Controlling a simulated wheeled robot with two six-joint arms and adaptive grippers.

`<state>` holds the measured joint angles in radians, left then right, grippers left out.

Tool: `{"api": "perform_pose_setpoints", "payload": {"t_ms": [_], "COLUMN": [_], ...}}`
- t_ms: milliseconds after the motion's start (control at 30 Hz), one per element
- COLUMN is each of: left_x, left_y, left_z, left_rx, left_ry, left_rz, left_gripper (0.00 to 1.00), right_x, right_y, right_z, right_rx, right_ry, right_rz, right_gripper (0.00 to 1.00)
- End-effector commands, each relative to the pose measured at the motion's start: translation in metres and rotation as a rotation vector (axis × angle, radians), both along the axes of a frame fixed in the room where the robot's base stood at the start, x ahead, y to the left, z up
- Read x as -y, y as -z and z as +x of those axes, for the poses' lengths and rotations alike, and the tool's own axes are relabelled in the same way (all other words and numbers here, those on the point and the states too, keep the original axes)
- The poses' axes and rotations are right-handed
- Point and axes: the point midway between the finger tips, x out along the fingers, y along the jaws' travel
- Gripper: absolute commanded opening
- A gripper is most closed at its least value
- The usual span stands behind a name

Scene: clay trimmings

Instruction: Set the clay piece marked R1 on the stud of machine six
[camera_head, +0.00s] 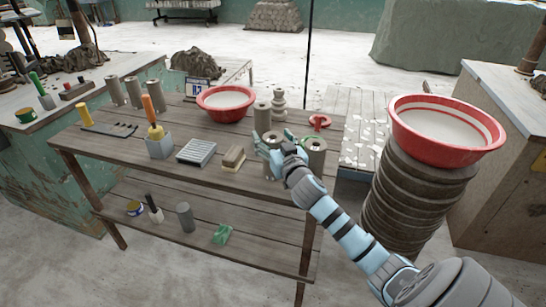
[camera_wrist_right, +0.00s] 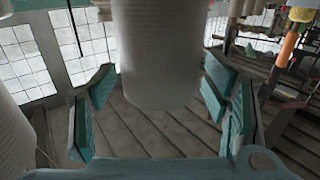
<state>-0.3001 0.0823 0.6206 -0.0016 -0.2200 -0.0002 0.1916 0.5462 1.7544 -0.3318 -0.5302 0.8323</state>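Several grey clay cylinders stand at the right end of the wooden table. One cylinder (camera_head: 273,139) is beside the fingers of my right gripper (camera_head: 275,147), partly hidden by them; others are a tall one (camera_head: 262,117) behind it and one (camera_head: 316,157) to its right. In the right wrist view a pale grey cylinder (camera_wrist_right: 160,55) stands between the spread teal fingers of my right gripper (camera_wrist_right: 160,110), with a gap visible on each side. I cannot read an R1 mark on any cylinder. Machine six and its stud cannot be made out. My left gripper is out of view.
The wooden table (camera_head: 120,150) also holds a red basin (camera_head: 226,103), a grey ribbed block (camera_head: 196,152), a brush (camera_head: 234,158) and a holder with an orange-handled tool (camera_head: 160,148). A red-rimmed basin (camera_head: 446,152) sits on stacked discs (camera_head: 400,205) at the right.

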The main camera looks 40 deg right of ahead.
Motion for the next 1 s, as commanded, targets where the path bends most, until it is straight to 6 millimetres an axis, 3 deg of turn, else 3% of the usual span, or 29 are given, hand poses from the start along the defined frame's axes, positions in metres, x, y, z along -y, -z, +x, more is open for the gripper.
{"api": "perform_pose_setpoints", "payload": {"t_ms": [33,400,767,867,1000], "left_x": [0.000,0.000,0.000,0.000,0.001], "left_y": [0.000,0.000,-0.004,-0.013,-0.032], "left_z": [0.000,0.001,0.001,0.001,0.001], "left_rx": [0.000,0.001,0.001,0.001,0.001], "left_ry": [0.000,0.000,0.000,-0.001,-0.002], "left_rz": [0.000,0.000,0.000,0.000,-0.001], "left_gripper": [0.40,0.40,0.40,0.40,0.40], "right_x": [0.000,0.000,0.000,0.000,0.000], "right_y": [0.000,0.000,-0.008,-0.027,-0.073], "right_z": [0.000,0.000,0.000,0.000,0.000], "right_rx": [0.000,-0.001,0.002,0.004,0.007], "right_ry": [0.000,0.001,0.000,-0.001,-0.001], "right_rz": [0.000,-0.001,-0.002,-0.003,-0.004], "right_gripper": [0.57,0.00,0.00,0.00,0.00]}}
